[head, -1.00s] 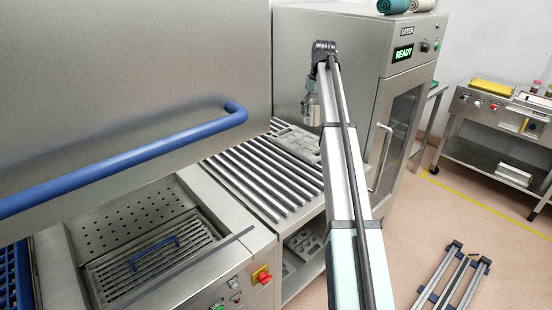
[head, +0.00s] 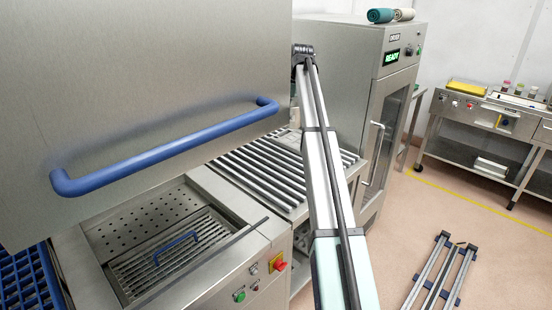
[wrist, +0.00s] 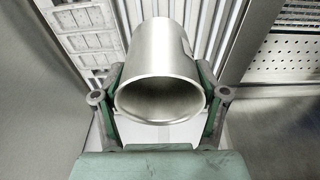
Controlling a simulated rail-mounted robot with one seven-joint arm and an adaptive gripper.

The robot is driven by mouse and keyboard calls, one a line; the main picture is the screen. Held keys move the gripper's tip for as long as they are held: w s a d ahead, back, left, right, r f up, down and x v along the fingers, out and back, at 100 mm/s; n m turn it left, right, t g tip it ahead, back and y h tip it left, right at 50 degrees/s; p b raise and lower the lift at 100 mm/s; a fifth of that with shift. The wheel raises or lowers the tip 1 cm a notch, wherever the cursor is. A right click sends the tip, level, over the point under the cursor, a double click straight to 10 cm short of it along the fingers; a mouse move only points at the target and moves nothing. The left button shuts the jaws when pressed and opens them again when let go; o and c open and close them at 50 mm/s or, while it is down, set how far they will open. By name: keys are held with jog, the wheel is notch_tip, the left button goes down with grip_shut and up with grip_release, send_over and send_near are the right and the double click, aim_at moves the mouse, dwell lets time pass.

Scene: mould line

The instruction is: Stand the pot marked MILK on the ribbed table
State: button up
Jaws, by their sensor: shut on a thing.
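A plain metal pot (wrist: 160,60) is between the fingers of my gripper (wrist: 160,98) in the wrist view, its open mouth towards the camera. The gripper is shut on it. No MILK marking shows on the side in view. The ribbed table (head: 262,168), with its grey parallel bars, lies between the hooded washer and the dryer. Its bars also show beyond the pot in the wrist view (wrist: 133,14). In the head view my gripper and the pot are mostly hidden behind the hood edge and my arm. I cannot tell the pot's height above the bars.
The washer's raised steel hood (head: 150,90) with a blue handle (head: 170,150) stands at left. The dryer (head: 350,80), showing READY, stands behind the table. A grey pocketed mould (wrist: 85,42) lies left of the pot in the wrist view. Many front bars are bare.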

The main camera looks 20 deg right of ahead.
notch_tip(320, 180, down, 20)
jog(key=p, duration=0.5)
jog(key=shift+r, duration=0.15)
jog(key=shift+f, duration=0.2)
jog(key=o, duration=1.3)
jog(key=shift+c, duration=0.2)
jog(key=shift+r, duration=0.1)
notch_tip(320, 180, up, 12)
jog(key=s+b, duration=0.1)
jog(key=b, duration=0.2)
jog(key=shift+s+d, duration=0.3)
jog(key=shift+d, duration=0.15)
